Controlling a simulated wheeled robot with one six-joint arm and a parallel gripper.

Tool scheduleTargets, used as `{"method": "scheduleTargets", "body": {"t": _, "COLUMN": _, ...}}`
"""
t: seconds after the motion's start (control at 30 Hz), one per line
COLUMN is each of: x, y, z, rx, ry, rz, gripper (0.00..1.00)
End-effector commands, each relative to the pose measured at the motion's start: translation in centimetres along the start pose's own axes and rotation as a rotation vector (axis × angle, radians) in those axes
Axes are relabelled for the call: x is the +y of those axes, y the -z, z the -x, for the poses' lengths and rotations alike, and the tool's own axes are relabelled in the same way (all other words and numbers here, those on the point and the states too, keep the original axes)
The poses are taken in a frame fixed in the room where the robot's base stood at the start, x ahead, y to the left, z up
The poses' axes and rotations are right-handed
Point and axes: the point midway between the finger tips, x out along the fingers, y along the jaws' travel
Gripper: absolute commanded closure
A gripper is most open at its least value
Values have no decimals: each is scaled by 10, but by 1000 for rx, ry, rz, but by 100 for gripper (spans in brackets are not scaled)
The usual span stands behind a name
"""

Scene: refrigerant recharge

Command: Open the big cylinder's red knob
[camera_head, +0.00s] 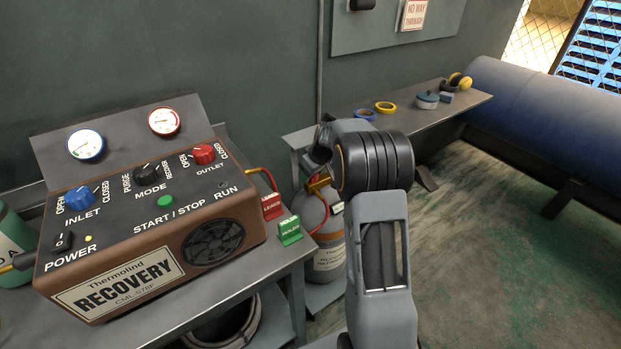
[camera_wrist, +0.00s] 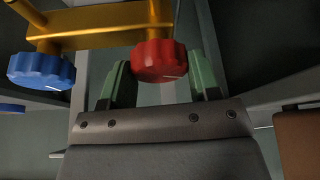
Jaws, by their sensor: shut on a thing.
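The big cylinder (camera_head: 328,262) is grey with a pale label and stands beside the bench, partly hidden behind my arm. Its brass valve (camera_head: 318,182) shows at the top in the head view. In the wrist view, the red knob (camera_wrist: 159,61) hangs from the brass valve bar (camera_wrist: 100,30), with a blue knob (camera_wrist: 41,70) to its left. My gripper (camera_wrist: 158,80) has its two green fingers on either side of the red knob and is shut on it. In the head view my arm hides the gripper and both cylinder knobs.
The brown recovery machine (camera_head: 150,235) sits on the grey bench at left, with red (camera_head: 271,206) and green (camera_head: 290,231) tags beside it. A back table (camera_head: 400,121) holds tape rolls. A blue tank (camera_head: 550,115) lies at right. The right floor is clear.

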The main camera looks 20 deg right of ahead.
Motion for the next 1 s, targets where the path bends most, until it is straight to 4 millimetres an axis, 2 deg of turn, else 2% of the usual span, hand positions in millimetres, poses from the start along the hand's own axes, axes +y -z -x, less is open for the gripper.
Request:
{"method": "scheduleTargets", "body": {"t": 0.5, "x": 2, "y": 0, "z": -1, "rx": -3, "ry": 144, "rz": 348, "gripper": 67}}
{"method": "scheduleTargets", "body": {"t": 1.0, "x": 2, "y": 0, "z": -1, "rx": -4, "ry": 185, "rz": 448, "gripper": 67}}
